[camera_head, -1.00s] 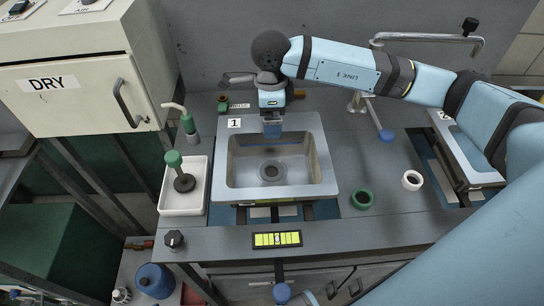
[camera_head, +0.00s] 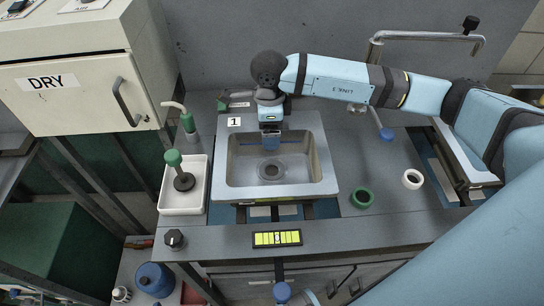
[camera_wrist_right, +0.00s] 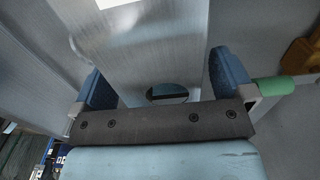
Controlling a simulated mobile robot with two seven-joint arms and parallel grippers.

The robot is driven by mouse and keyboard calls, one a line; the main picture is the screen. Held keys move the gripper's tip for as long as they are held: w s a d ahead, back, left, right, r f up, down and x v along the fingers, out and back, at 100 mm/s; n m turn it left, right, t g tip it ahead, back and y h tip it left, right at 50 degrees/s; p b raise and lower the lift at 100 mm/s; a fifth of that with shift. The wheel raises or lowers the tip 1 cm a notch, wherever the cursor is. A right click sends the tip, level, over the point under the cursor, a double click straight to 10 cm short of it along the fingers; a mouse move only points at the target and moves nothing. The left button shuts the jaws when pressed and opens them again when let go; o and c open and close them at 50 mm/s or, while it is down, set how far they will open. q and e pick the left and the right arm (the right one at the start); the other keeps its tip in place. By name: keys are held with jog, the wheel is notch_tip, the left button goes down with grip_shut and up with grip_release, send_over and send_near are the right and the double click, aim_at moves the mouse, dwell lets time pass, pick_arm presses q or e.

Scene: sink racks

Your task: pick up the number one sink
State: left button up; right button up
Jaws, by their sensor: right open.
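The number one sink is a grey metal basin (camera_head: 230,165) with a round drain, set in the counter in the head view. A white label with a 1 (camera_head: 234,122) lies at its back left corner. My right gripper (camera_head: 271,143) is open, pointing down over the sink's back edge. In the right wrist view, its two blue fingers (camera_wrist_right: 165,80) stand apart, with a strip of the sink's metal (camera_wrist_right: 150,50) with a dark hole showing between them. I cannot tell whether they touch it. My left gripper is not in view.
A white tray (camera_head: 168,205) with a green-topped plunger stands left of the sink. A green ring (camera_head: 362,197) and a white ring (camera_head: 412,179) lie to its right. A second sink (camera_head: 477,171) sits farther right. A wall closes the back.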

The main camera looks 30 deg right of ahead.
dwell(0.4)
jog(key=c, duration=1.6)
jog(key=shift+c, duration=0.5)
